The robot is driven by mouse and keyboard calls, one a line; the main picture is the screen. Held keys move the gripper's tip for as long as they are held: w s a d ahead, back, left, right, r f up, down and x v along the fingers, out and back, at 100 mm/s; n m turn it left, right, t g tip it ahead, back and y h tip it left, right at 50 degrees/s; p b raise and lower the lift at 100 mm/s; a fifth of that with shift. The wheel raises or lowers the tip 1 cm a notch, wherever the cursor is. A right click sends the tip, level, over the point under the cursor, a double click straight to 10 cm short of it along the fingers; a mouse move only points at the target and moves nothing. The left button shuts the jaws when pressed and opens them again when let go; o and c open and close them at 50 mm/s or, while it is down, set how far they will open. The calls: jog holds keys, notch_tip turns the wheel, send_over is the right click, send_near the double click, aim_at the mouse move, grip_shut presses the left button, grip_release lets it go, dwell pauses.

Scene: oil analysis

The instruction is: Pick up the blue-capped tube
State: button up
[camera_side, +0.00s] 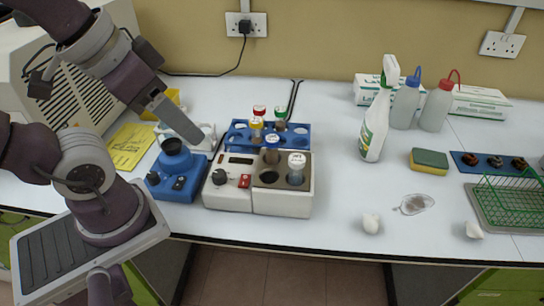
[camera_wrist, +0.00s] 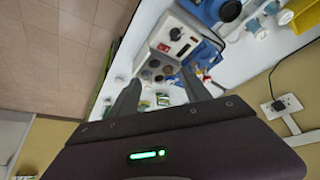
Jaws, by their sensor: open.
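My gripper (camera_side: 190,130) is up and to the left of the block, above the blue mixer, apart from every tube. In the wrist view my gripper (camera_wrist: 162,92) has its two fingers spread with nothing held between them. The heating block (camera_wrist: 172,38) shows beyond the fingers there; I cannot make out the blue cap in that view.
A blue rack (camera_side: 238,137) with red- and yellow-capped tubes stands right behind the block. The blue mixer (camera_side: 178,186) is just left of it. A spray bottle (camera_side: 377,120), sponge (camera_side: 429,161) and green wire basket (camera_side: 512,203) are to the right. Bench between block and bottle is clear.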

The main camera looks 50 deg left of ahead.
jog(key=w+n+g, duration=0.2)
jog(key=w+n, duration=0.3)
jog(key=n+g, duration=0.4)
jog(key=n, duration=1.1)
send_over(272, 138)
notch_tip(272, 138, down, 8)
jog(key=shift+d+f, duration=0.1)
jog(key=shift+f, duration=0.1)
notch_tip(272, 138, down, 7)
jog(key=shift+f, duration=0.1)
grip_shut()
